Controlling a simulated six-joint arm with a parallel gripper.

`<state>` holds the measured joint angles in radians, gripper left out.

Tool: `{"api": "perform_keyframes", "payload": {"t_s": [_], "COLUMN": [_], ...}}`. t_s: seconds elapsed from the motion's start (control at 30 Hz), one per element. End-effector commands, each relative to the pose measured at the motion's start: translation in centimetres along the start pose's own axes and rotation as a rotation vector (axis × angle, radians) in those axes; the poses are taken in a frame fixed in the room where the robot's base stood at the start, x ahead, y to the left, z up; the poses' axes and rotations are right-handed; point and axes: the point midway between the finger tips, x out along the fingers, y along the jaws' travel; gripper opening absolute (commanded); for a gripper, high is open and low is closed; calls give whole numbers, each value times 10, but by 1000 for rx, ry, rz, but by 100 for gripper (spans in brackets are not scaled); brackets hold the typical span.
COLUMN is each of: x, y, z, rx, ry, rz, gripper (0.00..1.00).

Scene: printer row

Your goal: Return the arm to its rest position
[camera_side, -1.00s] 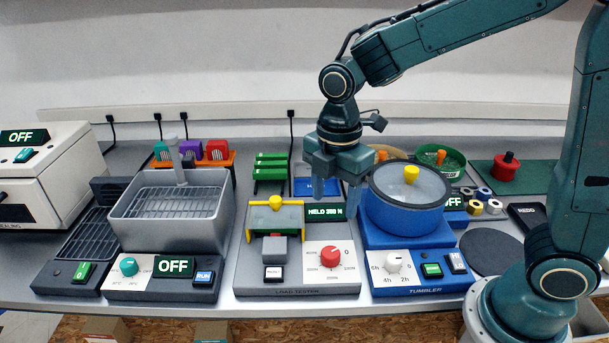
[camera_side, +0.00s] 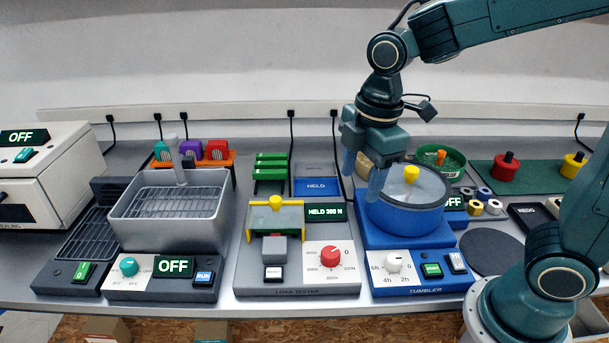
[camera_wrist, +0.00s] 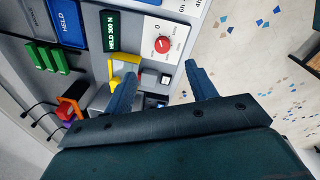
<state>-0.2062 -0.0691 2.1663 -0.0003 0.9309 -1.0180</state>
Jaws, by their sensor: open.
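My gripper (camera_side: 363,179) is open and empty, with its fingers pointing down. In the side view it hangs above the bench at the left edge of the blue tumbler drum (camera_side: 398,215), partly in front of it; I cannot tell whether it is clear of the drum. In the wrist view the open fingers (camera_wrist: 160,88) have nothing between them but the view of the load tester's front and the floor. The load tester (camera_side: 329,281) shows "HELD 300 N" on its display and has a yellow-knobbed clamp.
A grey basket bath (camera_side: 170,236) stands left of the load tester. A blue tray marked HELD (camera_side: 317,187) lies behind it. Green bars (camera_side: 270,174) lie beside the tray. A green bowl (camera_side: 440,162) and red-knobbed weight (camera_side: 504,168) are at back right. Space above the bench is free.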

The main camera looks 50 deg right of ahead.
Motion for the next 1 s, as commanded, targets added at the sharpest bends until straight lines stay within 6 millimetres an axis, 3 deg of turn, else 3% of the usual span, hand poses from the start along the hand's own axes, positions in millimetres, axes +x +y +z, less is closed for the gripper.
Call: {"api": "perform_keyframes", "payload": {"t_s": [0.2, 0.5, 0.8, 1.0], "x": [-27, -51, -62, -63], "y": [-18, -48, -78, -90], "z": [28, 62, 90, 98], "rx": [287, 681, 1044, 1177], "ry": [52, 146, 261, 309], "rz": [79, 168, 234, 251], "gripper": [57, 57, 57, 57]}}
